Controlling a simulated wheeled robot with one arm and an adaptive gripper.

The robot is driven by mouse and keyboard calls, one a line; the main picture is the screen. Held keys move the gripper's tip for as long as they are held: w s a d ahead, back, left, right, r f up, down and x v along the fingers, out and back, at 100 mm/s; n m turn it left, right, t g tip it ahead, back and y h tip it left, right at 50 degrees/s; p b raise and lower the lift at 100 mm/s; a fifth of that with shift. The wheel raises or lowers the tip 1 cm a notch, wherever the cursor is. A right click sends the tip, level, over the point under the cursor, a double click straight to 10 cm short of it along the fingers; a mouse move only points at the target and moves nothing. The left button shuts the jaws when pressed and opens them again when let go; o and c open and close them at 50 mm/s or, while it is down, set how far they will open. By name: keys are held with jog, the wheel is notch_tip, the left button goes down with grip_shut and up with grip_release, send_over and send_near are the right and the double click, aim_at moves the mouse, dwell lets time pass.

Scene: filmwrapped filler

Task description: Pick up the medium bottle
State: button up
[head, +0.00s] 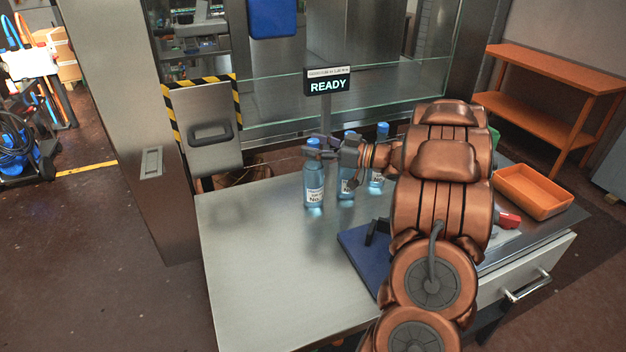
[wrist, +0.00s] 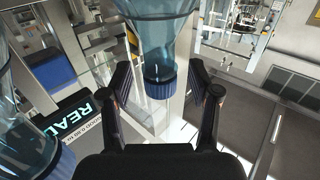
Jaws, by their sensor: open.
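Three blue bottles with white labels stand upright in a row on the table: a left one (head: 314,186), a middle one (head: 346,186) and a right one (head: 377,178). Their sizes look close, so I cannot tell which is the medium one. My gripper (head: 318,146) is open at cap height by the left and middle bottles, partly covering the middle one. In the wrist view, one bottle's blue cap (wrist: 160,82) shows between the open fingers, with no clear contact. Another bottle (wrist: 22,135) is at the left edge there.
The metal table (head: 250,260) is clear at front left. A blue mat (head: 358,262) lies under my arm. An orange tray (head: 533,192) is at the right. A READY sign (head: 327,85) and glass panel stand behind the bottles.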

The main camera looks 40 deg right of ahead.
jog(key=shift+w+a, duration=0.15)
jog(key=shift+w, duration=0.05)
grip_shut()
dwell(0.5)
